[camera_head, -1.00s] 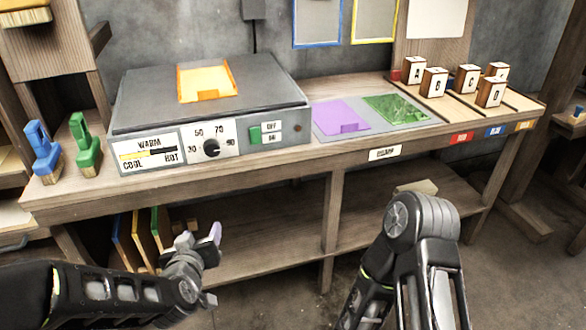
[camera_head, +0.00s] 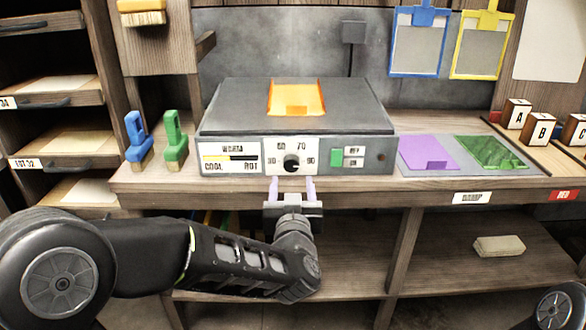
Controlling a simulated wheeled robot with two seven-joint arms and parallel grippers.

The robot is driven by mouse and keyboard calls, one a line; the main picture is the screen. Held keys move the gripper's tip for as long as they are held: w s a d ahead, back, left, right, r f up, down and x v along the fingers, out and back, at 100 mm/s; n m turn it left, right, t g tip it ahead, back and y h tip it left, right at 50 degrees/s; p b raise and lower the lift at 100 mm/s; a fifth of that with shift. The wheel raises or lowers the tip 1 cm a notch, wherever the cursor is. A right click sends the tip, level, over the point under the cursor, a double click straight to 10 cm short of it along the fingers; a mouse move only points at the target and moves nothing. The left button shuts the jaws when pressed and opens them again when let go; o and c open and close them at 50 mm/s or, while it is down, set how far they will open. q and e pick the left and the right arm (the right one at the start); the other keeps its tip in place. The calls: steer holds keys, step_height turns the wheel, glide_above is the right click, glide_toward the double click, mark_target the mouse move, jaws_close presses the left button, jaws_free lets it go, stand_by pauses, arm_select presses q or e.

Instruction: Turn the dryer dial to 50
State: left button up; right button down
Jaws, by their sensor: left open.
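The dryer (camera_head: 345,107) is a grey flat-topped box on the wooden bench, with an orange piece on its top. Its black dial (camera_head: 291,163) sits on a white scale plate with numbers around it; 70 reads clearly, the others are small. The exact pointer setting is too small to tell. My left gripper (camera_head: 291,182) is open and empty, its two pale fingers pointing at the panel just below and in front of the dial. The fingers appear apart from the dial. My right gripper is out of view; only a part of my right arm shows at the lower right corner.
Blue (camera_head: 138,140) and green (camera_head: 175,138) handled tools stand left of the dryer. Purple (camera_head: 427,152) and green sheets lie right. The bench edge runs below the dryer.

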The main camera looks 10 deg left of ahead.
mark_target(292, 165)
arm_select(q)
steer(key=x, duration=0.7)
steer(key=shift+w+a+b, duration=0.15)
steer(key=shift+w+b, duration=0.15)
steer(key=shift+b, duration=0.05)
jaws_close()
